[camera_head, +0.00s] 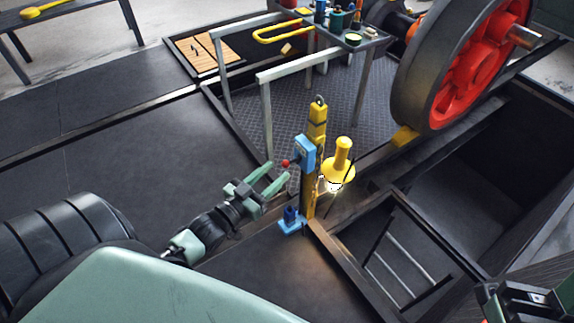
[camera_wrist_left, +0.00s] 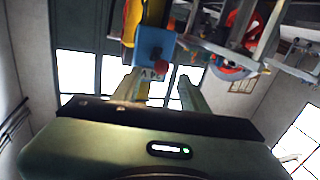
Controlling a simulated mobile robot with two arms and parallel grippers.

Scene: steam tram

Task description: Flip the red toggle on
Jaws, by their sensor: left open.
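The red toggle (camera_head: 285,163) is a small red knob on the left side of a blue switch box (camera_head: 305,153). The box is fixed to a yellow post (camera_head: 318,120). My left gripper (camera_head: 280,174) is open, with its pale green fingers pointing at the box, close to the knob. In the left wrist view the red toggle (camera_wrist_left: 160,68) shows between and just beyond the fingertips, below the blue box (camera_wrist_left: 154,42). Whether a finger touches it I cannot tell. Part of my right gripper (camera_head: 520,305) shows at the bottom right corner; its fingertips are unclear.
A glowing yellow lamp (camera_head: 338,172) hangs beside the post. An open pit (camera_head: 400,260) with a ladder lies to the right. A pale railing (camera_head: 290,68) and a large red wheel (camera_head: 465,70) stand behind. The dark floor at left is clear.

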